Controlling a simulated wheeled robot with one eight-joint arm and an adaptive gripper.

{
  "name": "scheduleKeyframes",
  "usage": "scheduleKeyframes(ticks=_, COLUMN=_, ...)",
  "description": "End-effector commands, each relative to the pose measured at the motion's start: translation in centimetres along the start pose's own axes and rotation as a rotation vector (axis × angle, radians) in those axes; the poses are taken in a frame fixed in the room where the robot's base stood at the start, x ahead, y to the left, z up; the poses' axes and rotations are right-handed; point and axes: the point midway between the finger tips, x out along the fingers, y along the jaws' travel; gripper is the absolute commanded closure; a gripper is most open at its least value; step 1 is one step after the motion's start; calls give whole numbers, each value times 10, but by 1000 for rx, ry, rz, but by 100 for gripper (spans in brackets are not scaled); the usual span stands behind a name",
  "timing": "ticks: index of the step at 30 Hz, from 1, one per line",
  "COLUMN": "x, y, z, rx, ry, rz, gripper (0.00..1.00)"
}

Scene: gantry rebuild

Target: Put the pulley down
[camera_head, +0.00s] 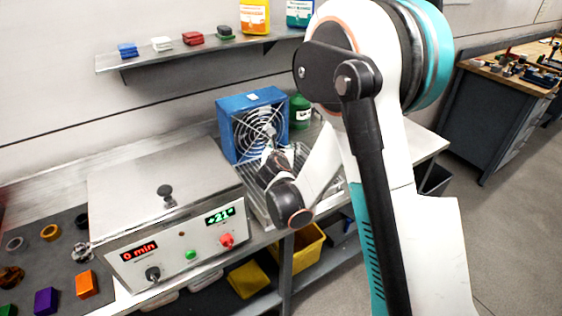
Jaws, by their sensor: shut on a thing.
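My gripper (267,148) is at the end of my arm, low in front of the blue box fan (253,125) and over the wire rack (258,203) at the right of the bench. It is small in the view and partly covered by my wrist. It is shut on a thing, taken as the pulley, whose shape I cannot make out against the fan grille. I cannot tell whether that thing touches the rack.
A steel heater box (165,215) with a knobbed lid stands left of the rack. A dark mat (60,262) with rings and coloured blocks lies at far left. A green container (300,112) stands behind the rack. A wall shelf (200,52) is above. A yellow bin (305,250) sits below.

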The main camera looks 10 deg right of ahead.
Motion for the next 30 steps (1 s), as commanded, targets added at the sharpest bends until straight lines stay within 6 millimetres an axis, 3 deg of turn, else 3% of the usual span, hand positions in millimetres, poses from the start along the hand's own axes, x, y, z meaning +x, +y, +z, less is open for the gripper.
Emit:
scheduleKeyframes(ticks=9, x=16, y=0, z=-37, rx=0, ry=0, rz=0, gripper=89)
scheduleKeyframes(ticks=20, x=16, y=0, z=-40, rx=0, ry=0, rz=0, gripper=89)
scheduleKeyframes(ticks=21, x=16, y=0, z=-39, rx=0, ry=0, rz=0, gripper=45)
scheduleKeyframes(ticks=23, x=16, y=0, z=-39, rx=0, ry=0, rz=0, gripper=32)
scheduleKeyframes(ticks=30, x=16, y=0, z=-39, rx=0, ry=0, rz=0, gripper=32)
